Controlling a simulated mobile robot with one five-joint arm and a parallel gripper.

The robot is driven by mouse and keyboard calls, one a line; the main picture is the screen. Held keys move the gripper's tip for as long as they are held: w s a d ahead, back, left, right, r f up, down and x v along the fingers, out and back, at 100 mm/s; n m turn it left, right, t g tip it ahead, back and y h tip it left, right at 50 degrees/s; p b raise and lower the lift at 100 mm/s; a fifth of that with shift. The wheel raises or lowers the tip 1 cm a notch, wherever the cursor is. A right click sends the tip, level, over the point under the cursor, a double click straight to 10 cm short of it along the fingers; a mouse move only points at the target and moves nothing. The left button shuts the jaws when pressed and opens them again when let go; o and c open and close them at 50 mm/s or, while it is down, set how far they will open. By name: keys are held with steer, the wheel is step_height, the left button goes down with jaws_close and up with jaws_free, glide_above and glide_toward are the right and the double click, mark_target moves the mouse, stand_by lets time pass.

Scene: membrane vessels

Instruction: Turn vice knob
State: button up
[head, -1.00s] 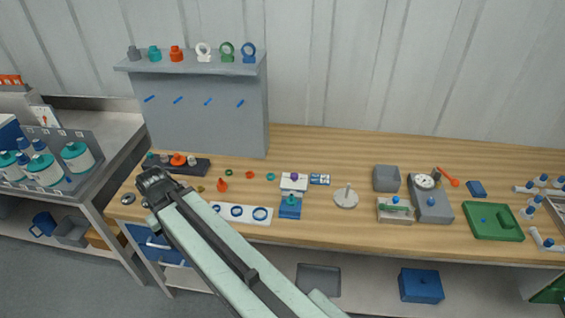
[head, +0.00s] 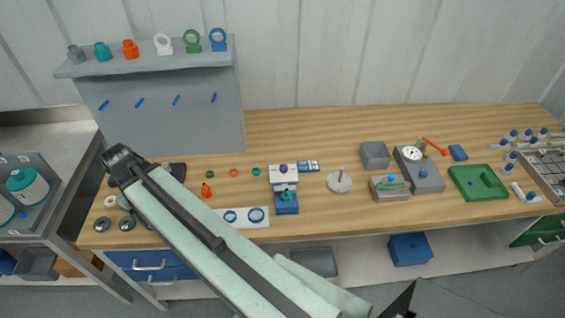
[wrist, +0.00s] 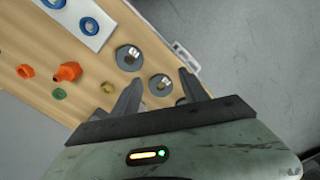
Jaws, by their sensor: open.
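No part is plainly marked as the vice. In the head view, a grey block (head: 390,190) with a green piece and a blue knob (head: 391,178) on top stands at the bench's right-middle. A white-and-blue device (head: 285,193) with a purple knob (head: 283,169) and a teal knob (head: 286,196) stands nearer the middle. My gripper (wrist: 160,88) is open and empty in the wrist view, with its fingers apart near two grey discs (wrist: 129,57) at the bench's edge. In the head view its end is far left of both devices; its fingertips are unclear there.
An orange bottle-shaped part (head: 206,190) and a white plate with blue rings (head: 245,217) lie near my arm. A grey panel with a shelf (head: 150,64) stands behind. A dial gauge (head: 411,154) and green tray (head: 478,184) are at right. The bench's back middle is clear.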

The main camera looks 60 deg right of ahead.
steer(key=s+d+r+p, duration=0.1)
steer(key=s+d+r, duration=0.15)
steer(key=d, duration=1.45)
steer(key=r+n+p, duration=0.1)
steer(key=n+p, duration=0.1)
steer(key=n, duration=0.1)
glide_above(283, 166)
steer(key=shift+s, duration=0.2)
step_height(283, 166, down, 8)
steer(key=b, duration=0.8)
steer(key=shift+w+f, duration=0.1)
